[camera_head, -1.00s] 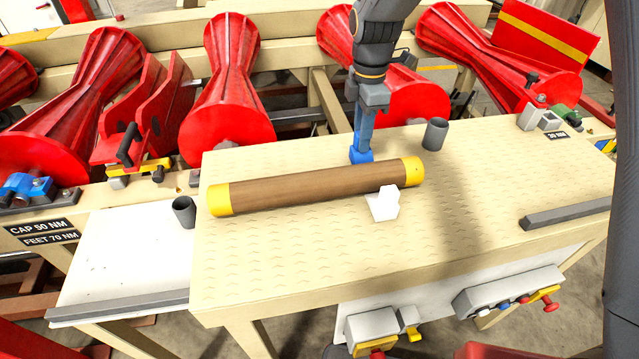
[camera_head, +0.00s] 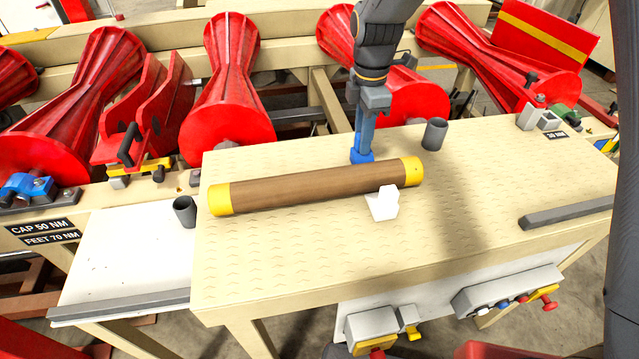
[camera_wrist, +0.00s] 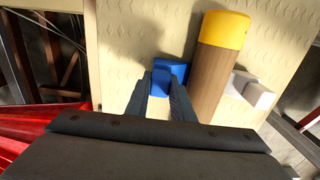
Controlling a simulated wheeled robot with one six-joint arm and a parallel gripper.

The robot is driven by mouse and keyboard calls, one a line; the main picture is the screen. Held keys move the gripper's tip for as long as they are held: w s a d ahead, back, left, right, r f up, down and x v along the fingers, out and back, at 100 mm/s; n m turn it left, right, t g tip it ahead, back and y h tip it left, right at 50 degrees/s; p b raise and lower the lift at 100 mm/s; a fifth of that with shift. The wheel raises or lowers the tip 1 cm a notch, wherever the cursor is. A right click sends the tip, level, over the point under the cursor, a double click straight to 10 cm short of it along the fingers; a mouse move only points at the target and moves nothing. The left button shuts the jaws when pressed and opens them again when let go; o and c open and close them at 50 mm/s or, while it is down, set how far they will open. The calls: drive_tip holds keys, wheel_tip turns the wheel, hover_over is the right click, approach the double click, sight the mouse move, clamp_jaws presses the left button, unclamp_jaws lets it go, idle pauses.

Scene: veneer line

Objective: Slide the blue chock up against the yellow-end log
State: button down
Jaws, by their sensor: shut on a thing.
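The yellow-end log (camera_head: 318,186) is brown with a yellow band at each end and lies across the tan table; it also shows in the wrist view (camera_wrist: 212,75). The blue chock (camera_head: 362,157) sits on the table at the log's far side, near its right end. In the wrist view the chock (camera_wrist: 172,70) is between my fingertips, close beside the log; I cannot tell whether they touch. My gripper (camera_head: 362,150) points down and is shut on the chock. A white chock (camera_head: 383,204) stands against the log's near side. The log partly hides the blue chock's base.
The tan table (camera_head: 300,260) is clear in front of the log. Dark cups stand near its right end (camera_head: 435,134) and left (camera_head: 185,211). A dark bar (camera_head: 568,213) lies at right. Red rollers (camera_head: 228,85) stand behind the table.

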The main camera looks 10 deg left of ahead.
drive_tip(key=shift+f, duration=0.1)
idle(0.3)
drive_tip(key=c, duration=1.5)
unclamp_jaws()
drive_tip(key=shift+o, duration=0.2)
wheel_tip(320, 180, up, 8)
drive_tip(key=b, duration=0.3)
drive_tip(key=shift+f, duration=0.1)
drive_tip(key=shift+s, duration=0.1)
